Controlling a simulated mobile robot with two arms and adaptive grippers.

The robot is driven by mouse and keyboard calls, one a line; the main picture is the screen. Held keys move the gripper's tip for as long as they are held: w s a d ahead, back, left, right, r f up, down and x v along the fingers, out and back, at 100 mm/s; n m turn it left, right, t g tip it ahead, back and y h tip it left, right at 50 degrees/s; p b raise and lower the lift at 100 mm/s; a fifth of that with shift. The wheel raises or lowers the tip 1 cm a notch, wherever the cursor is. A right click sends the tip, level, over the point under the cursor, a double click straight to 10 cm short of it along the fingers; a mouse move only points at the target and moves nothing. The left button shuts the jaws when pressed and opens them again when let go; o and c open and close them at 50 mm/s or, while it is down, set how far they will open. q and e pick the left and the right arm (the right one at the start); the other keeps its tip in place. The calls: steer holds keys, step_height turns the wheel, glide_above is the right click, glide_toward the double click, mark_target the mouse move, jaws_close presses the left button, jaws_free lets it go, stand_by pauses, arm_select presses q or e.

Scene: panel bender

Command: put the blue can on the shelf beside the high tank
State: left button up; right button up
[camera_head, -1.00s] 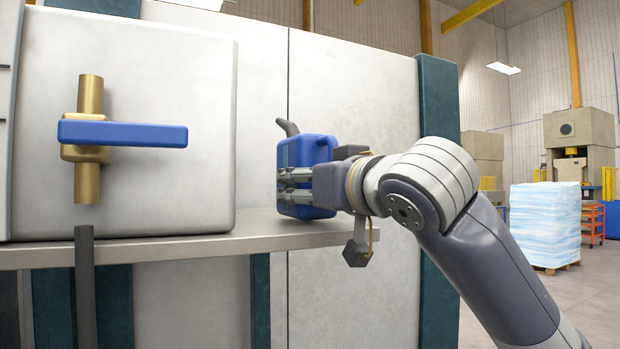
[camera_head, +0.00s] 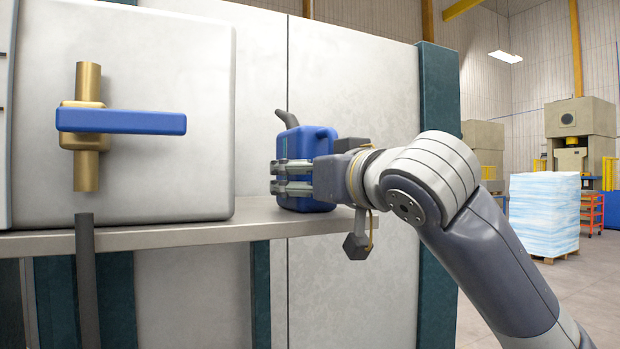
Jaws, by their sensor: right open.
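The blue can (camera_head: 303,146), with a dark spout at its upper left, stands upright on the grey shelf (camera_head: 205,233). It is just right of the high tank (camera_head: 190,120), a pale box at the left of the shelf, with a gap between them. My right gripper (camera_head: 291,178) is open, its fingers at the near side of the can and hiding part of it. I cannot tell whether a finger touches the can. My left gripper is not in view.
A brass valve with a blue lever (camera_head: 122,121) juts from the tank front, and a dark pipe (camera_head: 87,285) runs below it. A teal post (camera_head: 438,95) stands right of the shelf. Wrapped pallet goods (camera_head: 545,212) stand far off at the right.

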steer(key=b+v, duration=0.6)
steer(key=v, duration=0.6)
